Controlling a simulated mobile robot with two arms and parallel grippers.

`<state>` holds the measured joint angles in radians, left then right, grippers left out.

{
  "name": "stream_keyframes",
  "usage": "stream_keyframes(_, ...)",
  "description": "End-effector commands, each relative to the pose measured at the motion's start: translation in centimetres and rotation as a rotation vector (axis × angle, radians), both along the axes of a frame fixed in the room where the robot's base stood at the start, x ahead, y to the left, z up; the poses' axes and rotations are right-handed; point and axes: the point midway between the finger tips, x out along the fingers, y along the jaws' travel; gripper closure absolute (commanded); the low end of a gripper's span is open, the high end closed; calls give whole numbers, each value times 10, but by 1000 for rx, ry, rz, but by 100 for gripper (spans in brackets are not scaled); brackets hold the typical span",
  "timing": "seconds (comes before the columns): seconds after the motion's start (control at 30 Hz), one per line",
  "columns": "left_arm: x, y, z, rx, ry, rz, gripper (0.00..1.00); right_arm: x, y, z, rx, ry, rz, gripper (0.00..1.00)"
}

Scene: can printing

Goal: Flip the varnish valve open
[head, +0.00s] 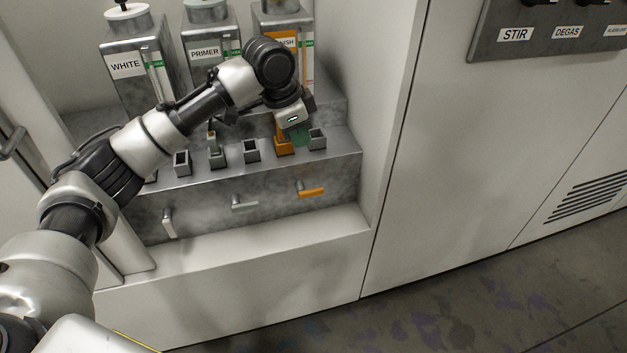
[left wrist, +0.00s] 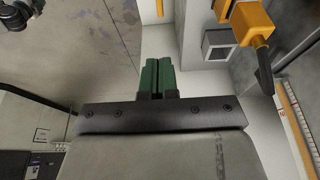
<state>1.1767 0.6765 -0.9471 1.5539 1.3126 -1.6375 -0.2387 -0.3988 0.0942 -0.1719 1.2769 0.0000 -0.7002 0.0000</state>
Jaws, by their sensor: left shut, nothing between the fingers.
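The varnish tank (head: 306,62), with an orange label partly hidden behind my left arm, stands at the right of a row of three. Below it is an orange tap body (head: 283,140), also in the left wrist view (left wrist: 243,22), where a dark lever (left wrist: 264,68) sticks out from it. An orange handle (head: 312,191) lies roughly level on the front panel below. My left gripper (head: 300,136) is shut and empty in front of the tap, its green fingers together (left wrist: 158,76). In the left wrist view, they are apart from the tap and lever. My right gripper is not seen.
The white tank (head: 133,85) and primer tank (head: 207,50) stand to the left. A grey handle (head: 243,203) and a pale hanging handle (head: 168,222) share the front panel. Small square cups (head: 251,151) line the ledge. A cabinet wall (head: 395,120) closes the right side.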

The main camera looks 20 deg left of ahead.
Motion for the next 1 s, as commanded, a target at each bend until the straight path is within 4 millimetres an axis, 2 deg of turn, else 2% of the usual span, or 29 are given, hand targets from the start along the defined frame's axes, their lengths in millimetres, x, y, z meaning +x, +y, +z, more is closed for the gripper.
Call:
stream_keyframes(0.3,0,0,-1,0,0,0,100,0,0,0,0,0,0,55)
stream_keyframes(0.47,2,-3,-13,0,1,0,100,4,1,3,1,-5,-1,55)
stream_keyframes(0.9,16,-24,-99,0,1,0,100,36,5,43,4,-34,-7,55)
stream_keyframes(1.0,16,-24,-115,1,1,0,100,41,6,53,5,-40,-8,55)
